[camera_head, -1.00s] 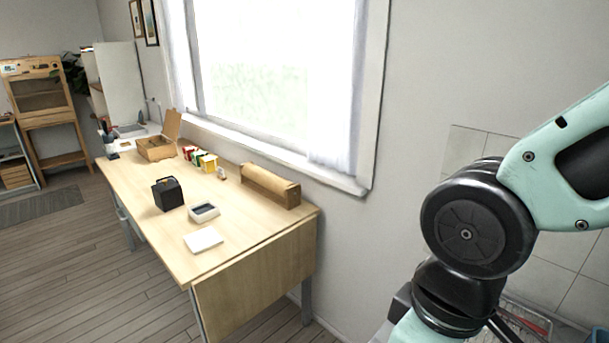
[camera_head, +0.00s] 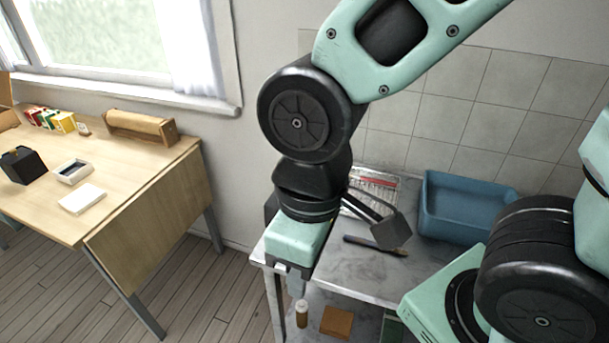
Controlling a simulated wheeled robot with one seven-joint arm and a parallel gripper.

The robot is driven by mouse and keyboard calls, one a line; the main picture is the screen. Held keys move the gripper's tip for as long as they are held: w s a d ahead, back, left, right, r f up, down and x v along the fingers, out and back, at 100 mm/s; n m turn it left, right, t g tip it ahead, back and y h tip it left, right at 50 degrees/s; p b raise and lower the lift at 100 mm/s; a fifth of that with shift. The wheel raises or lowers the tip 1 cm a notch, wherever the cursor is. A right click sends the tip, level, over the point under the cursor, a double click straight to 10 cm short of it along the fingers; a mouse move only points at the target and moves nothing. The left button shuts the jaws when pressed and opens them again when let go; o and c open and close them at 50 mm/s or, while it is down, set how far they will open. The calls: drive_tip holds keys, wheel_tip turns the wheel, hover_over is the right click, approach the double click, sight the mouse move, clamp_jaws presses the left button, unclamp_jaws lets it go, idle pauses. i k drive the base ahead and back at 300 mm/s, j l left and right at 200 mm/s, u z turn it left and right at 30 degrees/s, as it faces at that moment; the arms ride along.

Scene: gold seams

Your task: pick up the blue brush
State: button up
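A thin dark-blue stick with a brownish end, which looks like the blue brush (camera_head: 375,245), lies on a grey marbled table (camera_head: 345,275) below the tiled wall. Part of my wrist hangs just above and behind its right part in the picture. My gripper (camera_head: 291,268) is at the lower end of my arm, left of the brush and near the table's left edge. Its fingers are small and mostly hidden, so I cannot tell whether they are open or shut. I see nothing held in it.
A blue bin (camera_head: 460,205) stands on the grey table right of the brush. A red-and-white patterned item (camera_head: 375,183) lies behind it. A bottle (camera_head: 301,314) and a brown box (camera_head: 337,322) are underneath. A wooden desk (camera_head: 150,165) stands at left.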

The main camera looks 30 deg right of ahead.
sight(359, 240)
drive_tip(key=i+j, duration=0.15)
drive_tip(key=j, duration=0.15)
drive_tip(key=i+j, duration=0.15)
drive_tip(key=j, duration=0.15)
drive_tip(key=i+j, duration=0.15)
drive_tip(key=j, duration=0.15)
drive_tip(key=i+j+z, duration=0.15)
drive_tip(key=j+z, duration=0.2)
drive_tip(key=i+j+z, duration=0.1)
drive_tip(key=j+z, duration=0.55)
drive_tip(key=z, duration=0.2)
drive_tip(key=j, duration=0.05)
